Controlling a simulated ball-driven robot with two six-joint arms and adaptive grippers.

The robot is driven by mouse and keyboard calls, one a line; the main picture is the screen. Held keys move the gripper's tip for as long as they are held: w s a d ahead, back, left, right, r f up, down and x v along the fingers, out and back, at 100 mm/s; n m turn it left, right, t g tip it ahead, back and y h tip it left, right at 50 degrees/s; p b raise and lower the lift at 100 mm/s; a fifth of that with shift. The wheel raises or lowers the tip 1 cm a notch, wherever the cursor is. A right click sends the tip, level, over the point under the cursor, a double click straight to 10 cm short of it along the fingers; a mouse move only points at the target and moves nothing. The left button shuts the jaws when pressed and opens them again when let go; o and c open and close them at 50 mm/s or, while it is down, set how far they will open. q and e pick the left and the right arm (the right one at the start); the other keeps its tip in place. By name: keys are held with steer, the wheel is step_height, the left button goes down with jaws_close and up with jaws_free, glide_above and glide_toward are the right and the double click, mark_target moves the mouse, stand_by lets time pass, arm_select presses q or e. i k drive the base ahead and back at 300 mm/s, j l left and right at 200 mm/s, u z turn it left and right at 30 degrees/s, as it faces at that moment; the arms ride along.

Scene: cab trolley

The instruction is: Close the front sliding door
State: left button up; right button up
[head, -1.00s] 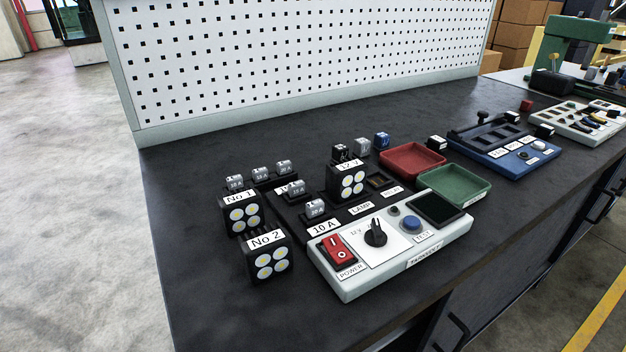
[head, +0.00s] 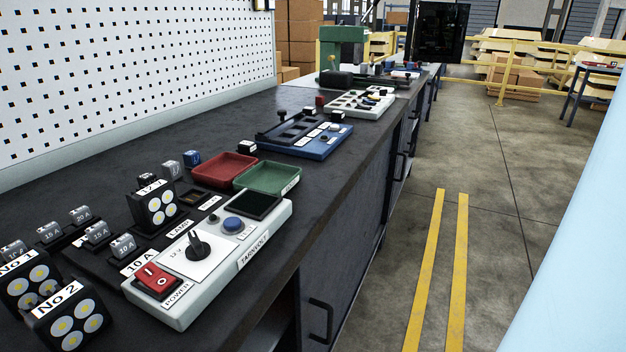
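I cannot make out a thing that is clearly the front sliding door. The workbench front has dark panels (head: 335,270) with a black handle (head: 320,318) low in the picture and another handle (head: 399,166) farther along. A gap under the worktop, left of the nearer handle, looks open and dark; I cannot tell whether these panels slide. Neither of my grippers is in view.
The worktop (head: 130,135) holds a tester (head: 200,255), a red tray (head: 224,168), a green tray (head: 268,178) and a blue board (head: 300,138). A pale blue surface (head: 585,240) fills the right edge. Floor with yellow lines (head: 425,270) lies clear between.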

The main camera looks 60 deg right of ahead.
mark_target(327, 282)
steer(key=k+z, duration=0.4)
steer(key=k+l+z, duration=0.15)
steer(key=z, duration=0.2)
steer(key=i+l+z, duration=0.2)
steer(key=z, duration=0.3)
steer(key=i+z, duration=0.35)
steer(key=z, duration=0.15)
steer(key=i+l, duration=0.1)
steer(key=l, duration=0.15)
steer(key=u, duration=0.05)
